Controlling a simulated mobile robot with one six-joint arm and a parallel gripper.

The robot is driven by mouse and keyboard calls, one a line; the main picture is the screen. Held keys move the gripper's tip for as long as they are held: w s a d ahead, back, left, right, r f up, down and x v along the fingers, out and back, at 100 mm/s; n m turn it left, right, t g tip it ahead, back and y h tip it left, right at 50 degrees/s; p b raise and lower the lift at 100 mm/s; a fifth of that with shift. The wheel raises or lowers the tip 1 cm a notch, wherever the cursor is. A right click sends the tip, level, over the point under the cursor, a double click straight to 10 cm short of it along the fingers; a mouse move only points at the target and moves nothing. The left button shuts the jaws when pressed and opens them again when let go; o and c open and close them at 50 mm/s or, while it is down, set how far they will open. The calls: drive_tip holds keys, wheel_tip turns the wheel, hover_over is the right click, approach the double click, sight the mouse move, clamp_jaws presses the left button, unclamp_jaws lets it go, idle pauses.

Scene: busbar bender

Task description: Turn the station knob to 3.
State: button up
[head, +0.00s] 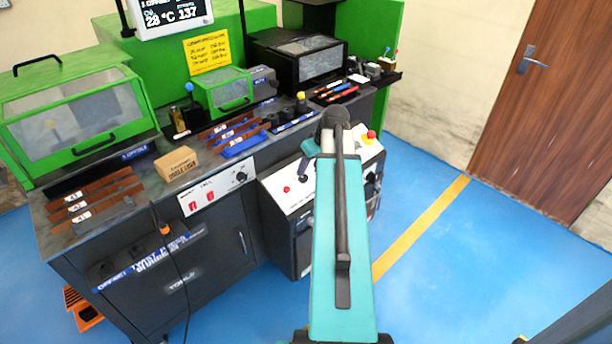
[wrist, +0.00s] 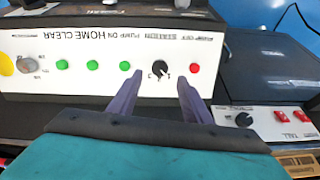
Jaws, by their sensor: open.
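The station knob (wrist: 159,70) is a small round black knob on a white panel (wrist: 80,76), under the word STATION, which appears upside down in the wrist view. Small numerals stand beside it, with a 3 on its left. Its exact pointer direction is too small to read surely. My gripper (wrist: 160,78) is open, its two purple fingers to the left and right of the knob in the picture. I cannot tell whether the fingertips reach around it or touch it. In the head view my arm covers the gripper and the knob; part of the white panel (head: 297,198) shows.
Green buttons (wrist: 93,65) and a red button (wrist: 194,68) flank the knob. A second black knob (wrist: 243,119) sits by red switches, on the bench front (head: 214,190) in the head view. A red-topped emergency stop (head: 370,135) is right of my arm. Blue floor is open at right.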

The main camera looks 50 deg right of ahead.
sight(304, 178)
drive_tip(key=shift+x, duration=3.2)
drive_tip(key=shift+s, duration=0.1)
drive_tip(key=c, duration=1.1)
